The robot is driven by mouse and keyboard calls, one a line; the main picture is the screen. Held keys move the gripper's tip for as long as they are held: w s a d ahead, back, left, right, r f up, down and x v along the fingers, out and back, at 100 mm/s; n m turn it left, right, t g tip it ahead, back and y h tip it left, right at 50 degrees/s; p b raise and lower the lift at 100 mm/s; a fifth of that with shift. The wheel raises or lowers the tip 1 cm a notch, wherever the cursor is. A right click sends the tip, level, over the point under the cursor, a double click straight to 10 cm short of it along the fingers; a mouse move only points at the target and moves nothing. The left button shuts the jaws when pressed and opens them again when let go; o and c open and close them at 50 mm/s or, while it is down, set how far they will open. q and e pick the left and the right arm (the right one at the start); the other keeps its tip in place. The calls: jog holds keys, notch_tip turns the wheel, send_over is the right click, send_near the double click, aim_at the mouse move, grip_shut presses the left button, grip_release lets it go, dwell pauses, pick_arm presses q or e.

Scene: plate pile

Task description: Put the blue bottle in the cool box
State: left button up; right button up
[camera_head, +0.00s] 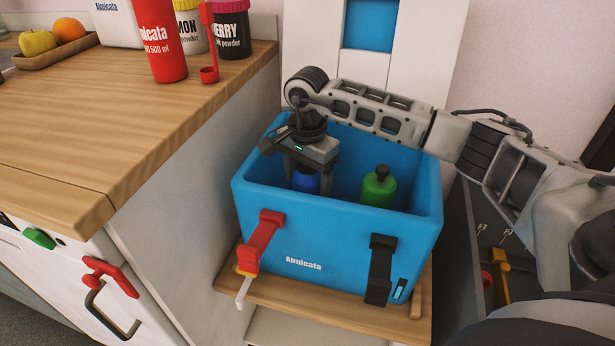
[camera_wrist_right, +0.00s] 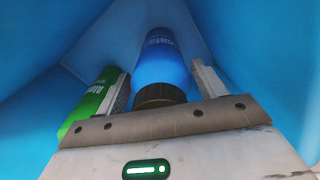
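The blue bottle (camera_head: 306,182) is inside the blue cool box (camera_head: 335,235), near its left end. In the right wrist view the blue bottle (camera_wrist_right: 162,60) has its dark cap toward me and its body between my fingers. My left gripper is not in view.
A green bottle (camera_head: 379,187) stands in the box to the right of the blue one. The box sits on a wooden board (camera_head: 330,308). A wooden counter (camera_head: 110,110) at left holds a red bottle (camera_head: 160,40), powder tubs and a fruit tray (camera_head: 60,62).

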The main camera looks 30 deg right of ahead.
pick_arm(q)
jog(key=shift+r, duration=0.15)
pick_arm(e)
jog(key=shift+o, duration=0.3)
jog(key=shift+r, duration=0.15)
jog(key=shift+r, duration=0.3)
notch_tip(320, 180, up, 12)
jog(key=shift+f+p, duration=0.25)
jog(key=shift+p, duration=0.65)
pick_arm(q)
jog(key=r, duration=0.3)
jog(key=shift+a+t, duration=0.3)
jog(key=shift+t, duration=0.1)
